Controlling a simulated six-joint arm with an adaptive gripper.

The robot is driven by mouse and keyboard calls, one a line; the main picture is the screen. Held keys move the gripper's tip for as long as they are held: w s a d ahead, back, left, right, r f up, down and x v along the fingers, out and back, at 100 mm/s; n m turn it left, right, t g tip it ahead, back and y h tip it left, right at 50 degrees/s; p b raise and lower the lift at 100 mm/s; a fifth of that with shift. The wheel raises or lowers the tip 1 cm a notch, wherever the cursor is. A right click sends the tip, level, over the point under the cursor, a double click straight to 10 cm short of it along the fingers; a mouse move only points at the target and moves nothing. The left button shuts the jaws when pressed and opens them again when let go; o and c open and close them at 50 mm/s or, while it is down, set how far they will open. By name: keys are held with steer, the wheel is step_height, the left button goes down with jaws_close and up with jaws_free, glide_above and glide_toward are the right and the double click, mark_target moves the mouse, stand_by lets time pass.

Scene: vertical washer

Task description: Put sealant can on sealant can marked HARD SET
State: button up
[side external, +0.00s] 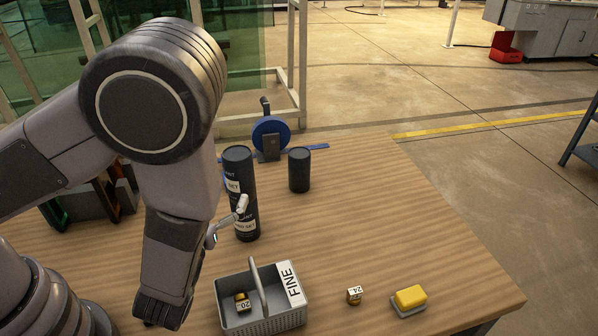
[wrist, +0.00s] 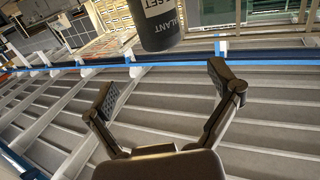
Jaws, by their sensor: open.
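Two dark sealant cans stand as one upright column on the bench in the side external view. The upper can (side external: 238,165) rests on the lower can (side external: 246,232), and their sides look roughly in line. The lower label is partly covered but seems to end in "RD SET"; the upper label shows only "NT" and "SET". My gripper (wrist: 167,88) is open, with nothing between its fingers in the wrist view. A dark can with a white label (wrist: 160,25) shows beyond the fingers, apart from them and cut off by the top edge.
Another dark can (side external: 299,170) stands right of the column, near a blue reel (side external: 271,134). In front are a grey basket marked FINE (side external: 262,322), a small numbered block (side external: 354,295) and a yellow sponge-like block (side external: 410,297). The bench's right middle is clear.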

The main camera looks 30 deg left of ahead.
step_height(320, 180, up, 13)
steer(key=g+h, duration=0.7)
steer(key=h, duration=0.2)
glide_above(236, 168)
steer(key=s+d, duration=0.3)
steer(key=s, duration=0.2)
steer(key=s+a+r+m+g+y, duration=0.1)
steer(key=s+a+r+m+g, duration=0.1)
steer(key=s+a+r, duration=0.2)
steer(key=s+a+r+m+g+y, duration=0.1)
steer(key=s+a+r, duration=0.3)
steer(key=s+a, duration=0.6)
steer(key=s+m+g, duration=0.1)
steer(key=s, duration=0.5)
steer(key=shift+r+m, duration=0.15)
steer(key=shift+m, duration=0.15)
